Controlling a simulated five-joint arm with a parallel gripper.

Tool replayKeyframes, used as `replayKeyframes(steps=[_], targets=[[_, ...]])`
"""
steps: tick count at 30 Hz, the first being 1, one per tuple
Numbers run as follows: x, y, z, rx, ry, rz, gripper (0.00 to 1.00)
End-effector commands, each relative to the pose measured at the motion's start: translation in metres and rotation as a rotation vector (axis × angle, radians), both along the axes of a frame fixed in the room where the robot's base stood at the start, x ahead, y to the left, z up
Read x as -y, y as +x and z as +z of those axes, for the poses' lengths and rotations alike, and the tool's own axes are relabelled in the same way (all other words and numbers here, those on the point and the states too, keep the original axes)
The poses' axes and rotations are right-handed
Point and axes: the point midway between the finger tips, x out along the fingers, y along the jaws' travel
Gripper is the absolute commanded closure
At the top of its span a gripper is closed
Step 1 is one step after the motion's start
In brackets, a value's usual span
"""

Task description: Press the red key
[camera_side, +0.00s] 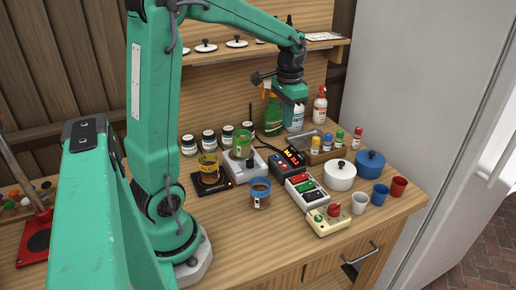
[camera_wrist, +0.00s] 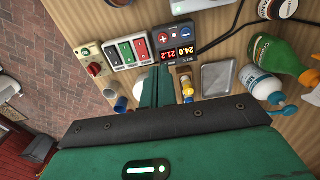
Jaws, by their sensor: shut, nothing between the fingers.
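In the wrist view the red key (camera_wrist: 141,46) is at the right end of the box, beside the dark controller. My gripper (camera_side: 294,102) is high above the back of the worktop, in front of the bottles and well clear of the keys. Its green fingers (camera_wrist: 157,72) are shut and empty, and appear below and right of the red key in the wrist view.
The dark controller (camera_side: 287,161) with red and blue buttons adjoins the key box. A cream box with a red knob (camera_side: 333,209) stands in front. A white pot (camera_side: 340,175), a blue pot (camera_side: 370,163) and cups are to the right. Spray bottles (camera_side: 273,115) stand behind.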

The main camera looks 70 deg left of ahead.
Motion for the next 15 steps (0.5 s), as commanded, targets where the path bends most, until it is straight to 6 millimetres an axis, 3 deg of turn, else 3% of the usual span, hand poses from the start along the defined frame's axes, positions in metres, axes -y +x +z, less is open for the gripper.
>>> replayKeyframes(steps=[15], targets=[[-0.0077,0.0038,-0.0057,-0.017,-0.007,-0.001,1.00]])
